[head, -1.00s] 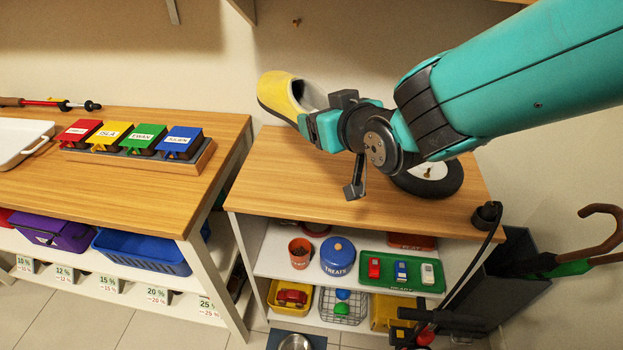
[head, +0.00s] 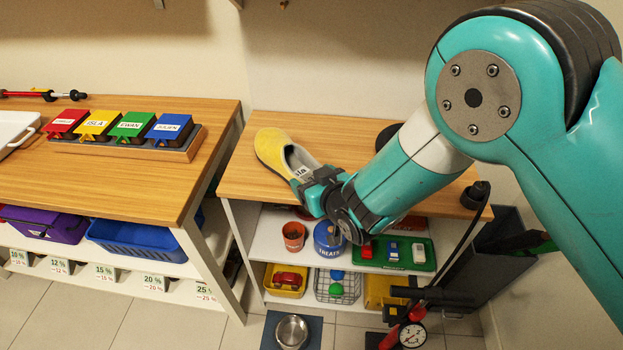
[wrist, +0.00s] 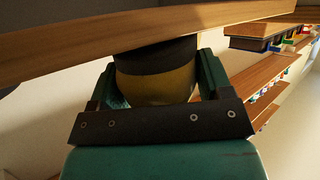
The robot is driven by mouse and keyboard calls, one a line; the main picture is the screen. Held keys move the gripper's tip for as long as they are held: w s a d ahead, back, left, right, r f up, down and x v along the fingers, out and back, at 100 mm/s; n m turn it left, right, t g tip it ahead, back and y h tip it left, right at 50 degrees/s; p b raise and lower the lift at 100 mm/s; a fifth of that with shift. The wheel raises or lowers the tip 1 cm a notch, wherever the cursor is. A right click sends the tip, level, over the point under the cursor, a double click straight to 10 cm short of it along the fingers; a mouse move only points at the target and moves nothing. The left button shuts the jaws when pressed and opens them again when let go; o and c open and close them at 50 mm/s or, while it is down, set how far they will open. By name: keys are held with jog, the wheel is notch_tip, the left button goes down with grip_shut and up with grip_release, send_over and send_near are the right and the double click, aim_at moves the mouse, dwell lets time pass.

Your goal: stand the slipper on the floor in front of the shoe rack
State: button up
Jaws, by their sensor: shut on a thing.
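The yellow slipper (head: 272,148) has a grey inside and a partly hidden white label. My gripper (head: 308,186) is shut on its near end; the toe points up and left, away from the gripper. In the head view, it overlaps the wooden top of the right shelf unit (head: 232,178); I cannot tell whether it touches. In the wrist view the slipper (wrist: 155,82) shows as a yellow and dark shape between the two fingers, close to a wooden edge (wrist: 60,52). No shoe rack is clearly recognisable.
The left bench (head: 180,190) carries named colour boxes (head: 130,126). A blue mat with a metal bowl (head: 292,331) lies on the floor before the right unit. A pump with a gauge (head: 412,335) stands at its right. Tiled floor (head: 150,325) is clear at left.

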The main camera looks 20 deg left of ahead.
jog(key=o, duration=1.2)
jog(key=shift+f, duration=0.1)
jog(key=shift+c, duration=0.2)
